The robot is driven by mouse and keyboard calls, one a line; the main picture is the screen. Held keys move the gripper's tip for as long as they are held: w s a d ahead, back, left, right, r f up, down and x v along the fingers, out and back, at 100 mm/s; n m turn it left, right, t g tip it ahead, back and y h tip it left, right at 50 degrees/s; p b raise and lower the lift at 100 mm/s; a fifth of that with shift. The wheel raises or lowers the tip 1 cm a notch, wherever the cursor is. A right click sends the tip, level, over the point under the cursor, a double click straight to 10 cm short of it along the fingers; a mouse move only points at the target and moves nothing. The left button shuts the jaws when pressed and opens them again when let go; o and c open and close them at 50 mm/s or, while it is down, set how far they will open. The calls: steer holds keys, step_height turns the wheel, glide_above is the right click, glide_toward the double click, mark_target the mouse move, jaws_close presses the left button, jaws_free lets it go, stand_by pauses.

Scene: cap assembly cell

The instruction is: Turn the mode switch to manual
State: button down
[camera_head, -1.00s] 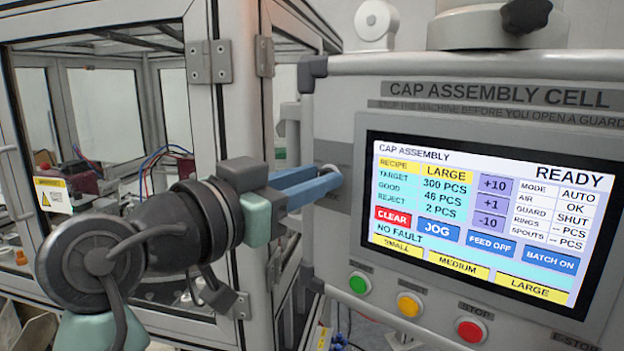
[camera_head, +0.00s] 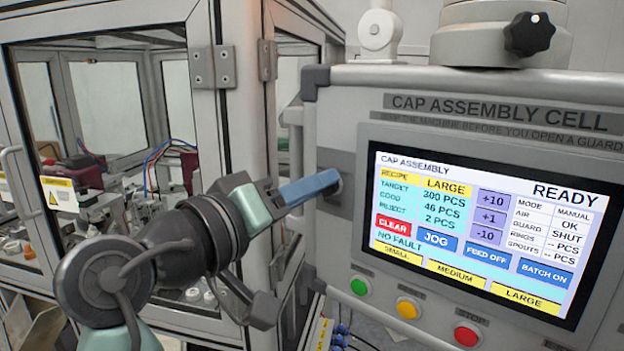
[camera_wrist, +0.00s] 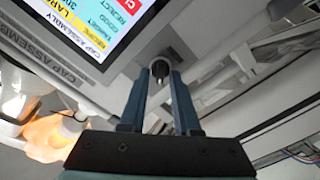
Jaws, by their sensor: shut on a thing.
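My gripper (camera_head: 330,183) is at the left edge of the control panel, its blue fingers shut on the mode switch. The wrist view shows the dark knob of the mode switch (camera_wrist: 160,68) between the fingertips; in the head view the fingers mostly hide it. The screen (camera_head: 470,235) on the panel reads MODE MANUAL, with READY at its top right and NO FAULT at lower left.
Below the screen are a green button (camera_head: 359,287), a yellow button (camera_head: 407,307) and a red stop button (camera_head: 467,336). The guarded cell's frame post (camera_head: 228,100) stands close behind my arm at left. A black knob (camera_head: 529,34) sits above the panel.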

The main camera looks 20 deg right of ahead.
steer(key=shift+n, duration=0.5)
steer(key=c, duration=0.6)
jaws_free()
steer(key=b+v, duration=0.5)
steer(key=v, duration=0.8)
